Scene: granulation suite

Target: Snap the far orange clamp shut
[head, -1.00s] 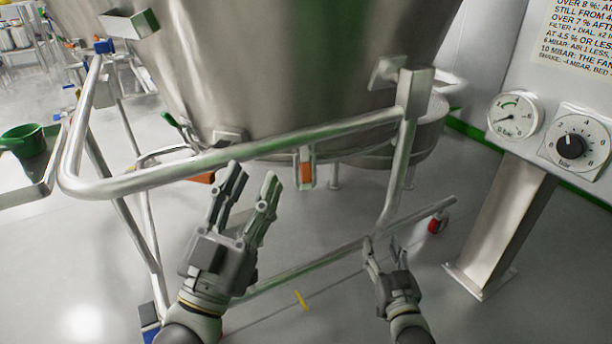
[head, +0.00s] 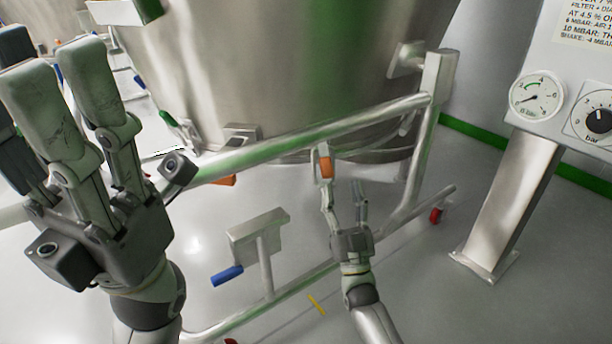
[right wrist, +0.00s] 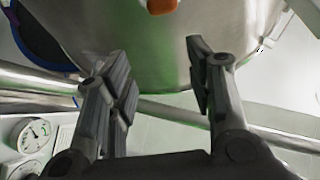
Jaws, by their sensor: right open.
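An orange clamp (head: 325,162) shows at the lower rim of the steel vessel (head: 290,70), just past the round rail. My right gripper (head: 344,192) is open and empty just below it, one finger close to the clamp; I cannot tell if they touch. In the right wrist view an orange piece (right wrist: 160,5) shows at the top edge, above and between the open fingers (right wrist: 160,75). Another orange piece (head: 226,180) is partly hidden under the rail at the left. My left gripper (head: 62,75) is large at the left, fingers up and apart, empty.
The rail (head: 290,140) runs in front of the vessel's lower part. A steel bracket with a blue handle (head: 227,275) stands below. A gauge (head: 537,95) panel on a post is at the right.

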